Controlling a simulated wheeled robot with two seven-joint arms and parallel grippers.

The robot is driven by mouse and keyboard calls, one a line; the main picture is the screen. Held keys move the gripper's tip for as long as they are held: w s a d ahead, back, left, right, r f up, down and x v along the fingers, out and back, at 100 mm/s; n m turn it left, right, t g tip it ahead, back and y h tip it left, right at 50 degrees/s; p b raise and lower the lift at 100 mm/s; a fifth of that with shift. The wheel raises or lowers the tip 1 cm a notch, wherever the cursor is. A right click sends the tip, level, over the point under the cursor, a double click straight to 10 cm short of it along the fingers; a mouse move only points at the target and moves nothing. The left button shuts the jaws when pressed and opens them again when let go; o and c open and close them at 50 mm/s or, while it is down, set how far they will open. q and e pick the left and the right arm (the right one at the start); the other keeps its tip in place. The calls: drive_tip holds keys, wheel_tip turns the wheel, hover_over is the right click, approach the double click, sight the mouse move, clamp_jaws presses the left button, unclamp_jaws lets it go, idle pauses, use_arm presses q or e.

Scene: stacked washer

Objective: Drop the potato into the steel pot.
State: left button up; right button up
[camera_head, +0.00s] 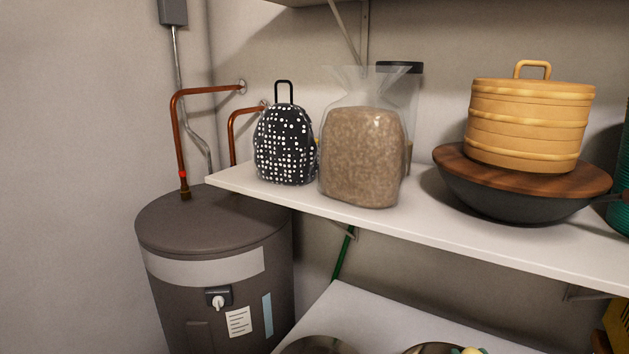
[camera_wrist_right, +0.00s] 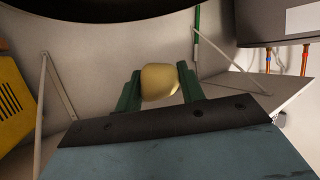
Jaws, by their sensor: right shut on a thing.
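The potato (camera_wrist_right: 160,82) is pale yellow and sits between the two green fingers of my right gripper (camera_wrist_right: 160,88) in the right wrist view. The gripper is shut on it. In the head view, a small yellowish piece with dark green beside it (camera_head: 472,350) shows at the bottom edge, probably the potato and a fingertip. Two round metallic rims are cut off at the bottom edge, one at left (camera_head: 318,346) and one at right (camera_head: 430,349), close beside the yellowish piece. I cannot tell which is the steel pot. My left gripper is not in view.
The upper shelf (camera_head: 450,235) holds a dotted backpack (camera_head: 285,145), a bag of brown grain (camera_head: 362,155) and a dark wok (camera_head: 500,200) with a yellow steamer (camera_head: 530,125). The lower shelf (camera_head: 350,310) has bare surface at its back left. A grey tank (camera_head: 205,240) stands left.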

drive_tip(key=o, duration=0.7)
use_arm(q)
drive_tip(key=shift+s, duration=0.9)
use_arm(e)
drive_tip(key=o, duration=0.3)
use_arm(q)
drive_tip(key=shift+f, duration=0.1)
use_arm(e)
drive_tip(key=shift+o, duration=0.2)
use_arm(q)
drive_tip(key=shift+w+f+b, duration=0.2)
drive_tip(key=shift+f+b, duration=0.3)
drive_tip(key=shift+b, duration=0.05)
use_arm(e)
drive_tip(key=v, duration=1.3)
drive_tip(key=shift+s+r, duration=0.1)
drive_tip(key=shift+s, duration=0.05)
